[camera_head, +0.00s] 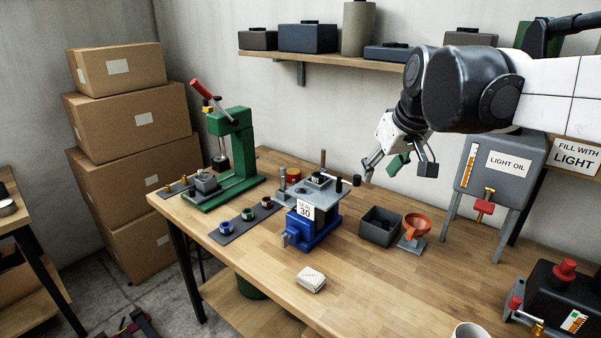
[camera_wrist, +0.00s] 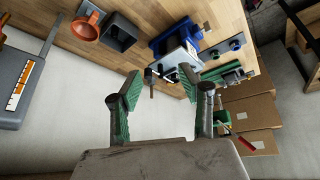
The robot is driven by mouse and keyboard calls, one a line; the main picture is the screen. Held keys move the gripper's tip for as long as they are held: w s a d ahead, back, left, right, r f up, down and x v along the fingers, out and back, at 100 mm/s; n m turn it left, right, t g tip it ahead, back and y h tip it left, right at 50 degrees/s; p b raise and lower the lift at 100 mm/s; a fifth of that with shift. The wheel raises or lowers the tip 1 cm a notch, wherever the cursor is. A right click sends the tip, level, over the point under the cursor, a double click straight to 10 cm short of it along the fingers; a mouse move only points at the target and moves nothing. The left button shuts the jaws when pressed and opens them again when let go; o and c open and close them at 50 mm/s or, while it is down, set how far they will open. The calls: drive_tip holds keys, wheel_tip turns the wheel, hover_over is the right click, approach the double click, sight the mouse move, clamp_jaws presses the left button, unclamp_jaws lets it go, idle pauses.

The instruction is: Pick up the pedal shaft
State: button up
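A grey block with a "SEAL 30" label (camera_head: 305,210) is held in a blue vise (camera_head: 318,235) at the middle of the bench. An upright thin rod (camera_head: 323,160) and a dark-ended rod (camera_head: 338,186) show at the block; I cannot tell for sure which is the pedal shaft. In the wrist view a short rod (camera_wrist: 151,82) juts from the block near the space between my fingers. My gripper (camera_head: 398,168) is open and empty, in the air right of and above the vise. Its green-padded fingers stand wide apart in the wrist view (camera_wrist: 160,74).
A grey bin (camera_head: 380,228) and an orange funnel (camera_head: 416,228) stand right of the vise. A green press (camera_head: 232,150) and a mat with rings (camera_head: 240,224) are to the left. A folded cloth (camera_head: 311,280) lies in front. A light oil tank (camera_head: 500,165) stands at right.

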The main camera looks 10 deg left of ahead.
drive_tip(key=w+a+n+g+y+p, duration=0.1)
drive_tip(key=w+a+n, duration=0.1)
drive_tip(key=w+a, duration=0.4)
drive_tip(key=w+a+n, duration=0.1)
drive_tip(key=w+a, duration=0.3)
drive_tip(key=w, duration=0.5)
drive_tip(key=n+g+p, duration=0.1)
drive_tip(key=n+g, duration=0.1)
drive_tip(key=n, duration=0.1)
approach(283, 175)
drive_tip(key=shift+y, duration=0.4)
drive_tip(key=shift+w+d+p+x, duration=0.15)
drive_tip(key=shift+p+x, duration=0.15)
drive_tip(key=shift+x, duration=1.5)
drive_tip(key=shift+w+d+p+x, duration=0.15)
drive_tip(key=shift+p+x, duration=0.2)
drive_tip(key=shift+x, duration=1.5)
drive_tip(key=shift+w+d+p+x, duration=0.15)
drive_tip(key=shift+p+x, duration=0.15)
drive_tip(key=shift+x, duration=1.5)
clamp_jaws()
